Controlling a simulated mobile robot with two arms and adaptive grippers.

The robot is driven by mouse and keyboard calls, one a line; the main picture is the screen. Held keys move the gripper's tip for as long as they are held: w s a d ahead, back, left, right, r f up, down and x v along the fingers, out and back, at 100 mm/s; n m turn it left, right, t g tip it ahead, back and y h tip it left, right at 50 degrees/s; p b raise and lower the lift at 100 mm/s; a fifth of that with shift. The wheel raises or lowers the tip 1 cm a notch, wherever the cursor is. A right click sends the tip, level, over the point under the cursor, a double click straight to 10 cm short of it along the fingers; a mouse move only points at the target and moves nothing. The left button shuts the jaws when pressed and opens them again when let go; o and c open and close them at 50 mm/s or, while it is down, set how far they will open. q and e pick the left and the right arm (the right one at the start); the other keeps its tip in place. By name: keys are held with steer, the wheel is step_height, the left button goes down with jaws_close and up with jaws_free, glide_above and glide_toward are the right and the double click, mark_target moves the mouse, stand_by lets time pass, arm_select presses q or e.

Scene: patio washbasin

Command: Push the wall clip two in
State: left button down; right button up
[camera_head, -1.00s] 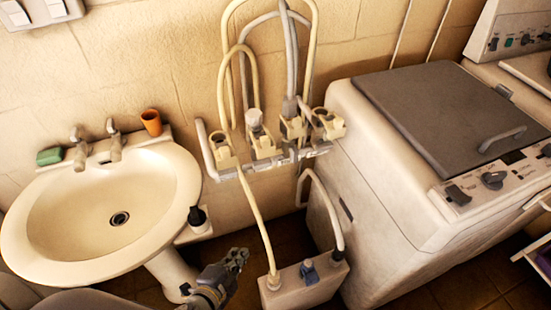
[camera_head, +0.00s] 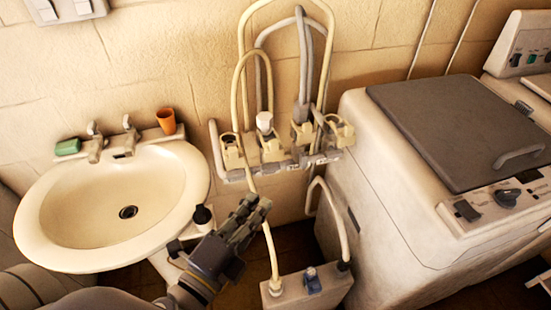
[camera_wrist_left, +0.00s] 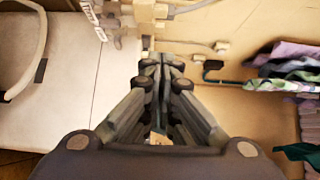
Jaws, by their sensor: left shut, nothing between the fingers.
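Several beige wall clips sit in a row on a rail (camera_head: 290,165) fixed to the wall, between the washbasin and the washing machine. The clips include a left one (camera_head: 232,152), a second from the left (camera_head: 271,150), a third (camera_head: 302,133) and a right one (camera_head: 340,130). No label tells me which is clip two. My left gripper (camera_head: 257,207) is shut and empty, below and in front of the rail, apart from the clips. In the left wrist view its fingertips (camera_wrist_left: 162,63) are together, with a beige fitting (camera_wrist_left: 146,12) beyond. My right gripper is not in view.
The washbasin (camera_head: 80,200) stands at left, with an orange cup (camera_head: 166,121) and green soap (camera_head: 67,147) on it. Hoses (camera_head: 242,75) loop above the rail. A grey-white box (camera_head: 310,290) with hoses stands below. The washing machine (camera_head: 385,230) is at right.

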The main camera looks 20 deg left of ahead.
mark_target(270, 146)
arm_select(q)
steer(key=w+p, duration=0.3)
steer(key=w, duration=1)
steer(key=shift+w+a, duration=0.1)
steer(key=shift+a, duration=0.1)
steer(key=shift+w+p, duration=0.1)
steer(key=shift+p, duration=0.2)
steer(key=w+a, duration=0.2)
steer(key=w, duration=0.1)
steer(key=shift+w+a+p, duration=0.15)
steer(key=shift+a+p, duration=0.05)
steer(key=shift+p, duration=0.1)
